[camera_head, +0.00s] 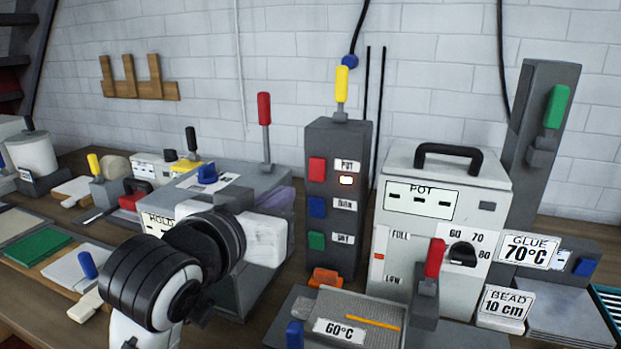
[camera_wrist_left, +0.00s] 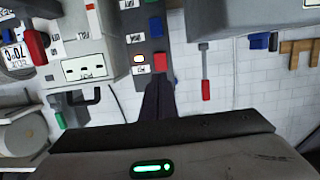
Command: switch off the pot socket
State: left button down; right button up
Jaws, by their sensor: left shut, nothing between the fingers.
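The socket tower (camera_head: 340,255) is a dark grey block with red, blue and green switches down its front. The red switch (camera_head: 317,169) is beside the POT label (camera_head: 347,166), with a lit lamp (camera_head: 346,181) below the label. My left gripper (camera_head: 280,198) is shut and empty, left of the tower, mostly behind my own arm in the head view. In the left wrist view, which is upside down, its dark fingers (camera_wrist_left: 157,90) point at the red switch (camera_wrist_left: 160,62). Whether they touch it I cannot tell. My right gripper is not in view.
A yellow-handled lever (camera_head: 342,84) stands on the tower's top and a red-handled lever (camera_head: 265,109) stands to its left. The POT machine (camera_head: 480,195) is close on the right. An orange block (camera_head: 325,279) and a 60°C tray (camera_head: 370,302) are in front.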

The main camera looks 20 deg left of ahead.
aim_at(316, 175)
pick_arm(q)
jog(key=w, duration=0.4)
jog(key=w+f, duration=0.1)
jog(key=w, duration=0.3)
jog(key=w+f+p, duration=0.1)
jog(key=w, duration=0.4)
jog(key=shift+d+f, duration=0.2)
jog(key=shift+f, duration=0.05)
